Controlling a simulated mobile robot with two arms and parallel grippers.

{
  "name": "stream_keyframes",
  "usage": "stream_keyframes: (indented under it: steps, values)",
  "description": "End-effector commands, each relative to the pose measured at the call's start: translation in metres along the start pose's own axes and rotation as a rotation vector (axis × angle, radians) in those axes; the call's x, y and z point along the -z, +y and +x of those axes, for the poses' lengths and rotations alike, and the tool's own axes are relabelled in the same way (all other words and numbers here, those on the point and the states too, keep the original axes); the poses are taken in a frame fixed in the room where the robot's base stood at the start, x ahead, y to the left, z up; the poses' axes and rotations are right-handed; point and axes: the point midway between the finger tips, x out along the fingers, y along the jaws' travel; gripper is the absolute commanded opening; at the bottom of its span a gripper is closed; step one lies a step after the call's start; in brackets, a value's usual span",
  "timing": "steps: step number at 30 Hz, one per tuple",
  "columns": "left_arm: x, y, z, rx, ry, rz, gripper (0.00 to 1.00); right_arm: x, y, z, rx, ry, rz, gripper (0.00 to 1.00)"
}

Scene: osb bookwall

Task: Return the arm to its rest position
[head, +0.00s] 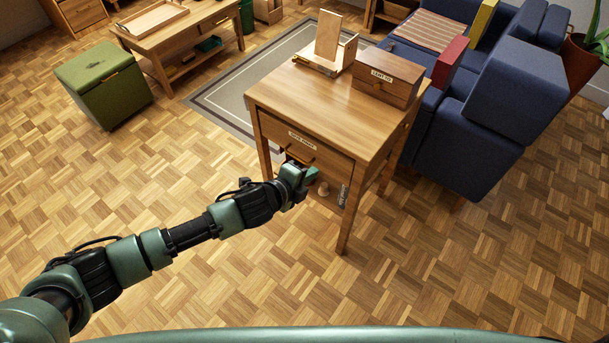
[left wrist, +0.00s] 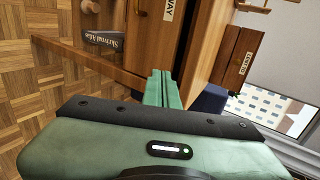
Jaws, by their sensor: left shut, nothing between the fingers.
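My left arm reaches in from the left in the head view. Its gripper (head: 303,178) is at the front of the small wooden table (head: 330,105), just below the labelled drawer front (head: 305,145). In the left wrist view the two green fingers (left wrist: 160,90) are together with nothing between them. The drawer front and a round wooden knob (left wrist: 90,7) show beyond them in that view. I cannot tell whether the fingers touch the table. The gripper hides part of the table's lower front. My right gripper is not in view.
A labelled wooden box (head: 387,78) and a wooden stand (head: 326,48) are on the table. A blue sofa (head: 470,140) stands right, a green storage box (head: 104,88) left. The parquet floor around my arm is clear.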

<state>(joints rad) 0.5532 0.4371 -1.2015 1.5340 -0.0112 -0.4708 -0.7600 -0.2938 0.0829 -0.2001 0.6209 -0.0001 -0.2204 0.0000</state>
Motion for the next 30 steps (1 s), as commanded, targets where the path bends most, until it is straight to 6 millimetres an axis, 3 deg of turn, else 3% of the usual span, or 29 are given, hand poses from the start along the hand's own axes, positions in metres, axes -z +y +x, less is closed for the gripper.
stream_keyframes:
  steps: [6,13,17,20,23,26,30]
  values:
    - [0.000,0.000,-0.021,-0.001,0.000,-0.001,0.00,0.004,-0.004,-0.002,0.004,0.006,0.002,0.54]
    - [-0.001,0.002,-0.024,-0.002,-0.002,-0.005,0.00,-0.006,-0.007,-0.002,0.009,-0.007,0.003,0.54]
    - [-0.015,0.025,-0.015,-0.027,-0.038,-0.116,0.00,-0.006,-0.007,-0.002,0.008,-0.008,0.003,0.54]
    - [-0.038,0.073,-0.005,-0.074,-0.109,-0.320,0.00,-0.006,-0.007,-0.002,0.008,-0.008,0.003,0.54]
    - [-0.061,0.143,-0.004,-0.133,-0.203,-0.567,0.00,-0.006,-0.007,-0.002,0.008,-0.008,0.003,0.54]
    - [-0.071,0.219,-0.015,-0.193,-0.299,-0.792,0.00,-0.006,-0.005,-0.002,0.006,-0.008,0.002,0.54]
    - [-0.066,0.323,-0.045,-0.277,-0.434,-1.060,0.00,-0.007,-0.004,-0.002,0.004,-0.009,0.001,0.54]
